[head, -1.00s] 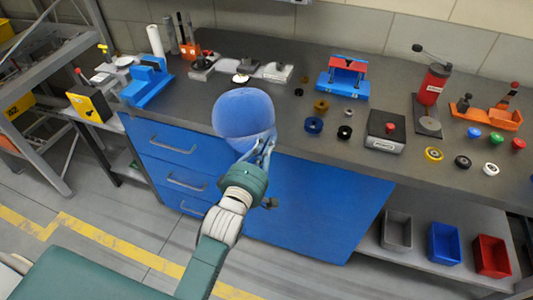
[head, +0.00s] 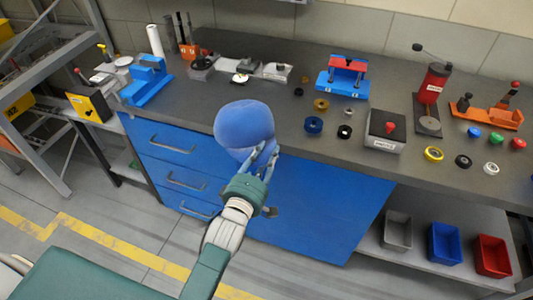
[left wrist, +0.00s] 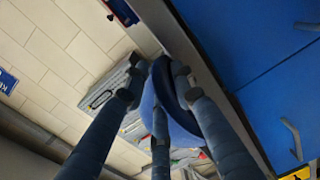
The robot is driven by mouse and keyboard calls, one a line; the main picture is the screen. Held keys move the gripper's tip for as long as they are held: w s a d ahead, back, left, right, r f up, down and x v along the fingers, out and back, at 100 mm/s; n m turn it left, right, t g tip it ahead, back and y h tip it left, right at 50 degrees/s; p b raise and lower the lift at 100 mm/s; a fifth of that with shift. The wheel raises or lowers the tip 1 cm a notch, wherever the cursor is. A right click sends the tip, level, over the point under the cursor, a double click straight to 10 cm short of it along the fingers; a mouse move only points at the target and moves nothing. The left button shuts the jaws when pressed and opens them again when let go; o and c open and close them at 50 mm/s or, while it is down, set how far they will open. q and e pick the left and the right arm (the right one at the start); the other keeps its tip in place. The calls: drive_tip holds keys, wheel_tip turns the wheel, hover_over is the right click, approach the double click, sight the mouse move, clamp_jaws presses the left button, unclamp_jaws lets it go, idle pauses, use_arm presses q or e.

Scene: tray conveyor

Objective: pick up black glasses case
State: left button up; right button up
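I cannot pick out a black glasses case in either view. My left gripper (head: 262,154) is shut on a blue rounded object (head: 243,118), held in front of the workbench's front edge. In the left wrist view, the gripper's fingers (left wrist: 157,95) close around the blue object (left wrist: 151,107), which has a dark band or opening along one side. Part of the object is hidden behind the fingers. My right gripper is out of view.
The grey workbench (head: 290,145) carries a blue-and-red fixture (head: 343,77), a box with a red button (head: 385,131), small rings and colored buttons. Blue drawers (head: 180,150) are below. Grey, blue and red bins (head: 492,255) stand at lower right. A metal shelf (head: 45,75) is at left.

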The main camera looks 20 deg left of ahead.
use_arm(q)
drive_tip(key=shift+r, duration=0.3)
drive_tip(key=s+b, duration=0.1)
drive_tip(key=s, duration=1.1)
drive_tip(key=shift+a+r, duration=0.2)
